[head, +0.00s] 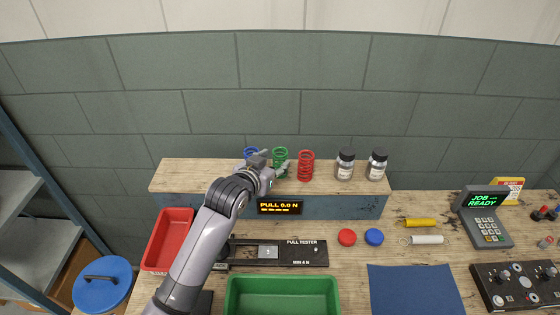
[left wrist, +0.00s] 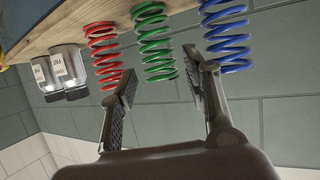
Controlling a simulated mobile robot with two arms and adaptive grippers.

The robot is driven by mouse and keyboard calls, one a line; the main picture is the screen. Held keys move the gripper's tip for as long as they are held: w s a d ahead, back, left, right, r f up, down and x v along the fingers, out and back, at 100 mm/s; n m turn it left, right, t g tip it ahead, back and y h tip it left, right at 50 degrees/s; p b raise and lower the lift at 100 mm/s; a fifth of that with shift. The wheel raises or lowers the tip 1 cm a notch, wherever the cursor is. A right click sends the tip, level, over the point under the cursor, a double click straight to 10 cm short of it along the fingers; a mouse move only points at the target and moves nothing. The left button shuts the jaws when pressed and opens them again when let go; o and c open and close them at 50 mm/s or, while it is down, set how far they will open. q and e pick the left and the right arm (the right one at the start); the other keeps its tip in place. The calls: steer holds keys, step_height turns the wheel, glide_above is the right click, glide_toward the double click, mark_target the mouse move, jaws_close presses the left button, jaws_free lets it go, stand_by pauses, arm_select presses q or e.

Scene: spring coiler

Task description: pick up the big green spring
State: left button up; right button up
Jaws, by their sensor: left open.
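The green spring (head: 281,155) stands upright on the wooden shelf, between the blue spring (head: 251,152) and the red spring (head: 306,166). My left gripper (head: 272,162) is at the green spring, with its fingers partly covering the spring's lower part. In the left wrist view, which is turned over, the green spring (left wrist: 152,42) shows between the spread fingertips of my left gripper (left wrist: 160,82). The red spring (left wrist: 103,55) and blue spring (left wrist: 226,38) lie just outside the fingers. The gripper is open; I see no clear contact. My right gripper is not in view.
Two dark-lidded jars (head: 345,165) stand right of the red spring on the shelf (head: 215,175). Below are a pull tester (head: 306,253), a green tray (head: 282,281), a red tray (head: 147,262) and a blue mat (head: 415,290). A wall stands behind the shelf.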

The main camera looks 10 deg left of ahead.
mark_target(277, 159)
arm_select(q)
steer(key=shift+w+d, duration=0.1)
steer(key=shift+w, duration=0.3)
steer(key=p+x, duration=0.1)
steer(key=x, duration=0.3)
steer(key=shift+p, duration=0.4)
steer(key=shift+f, duration=0.1)
steer(key=shift+c, duration=1.1)
jaws_close()
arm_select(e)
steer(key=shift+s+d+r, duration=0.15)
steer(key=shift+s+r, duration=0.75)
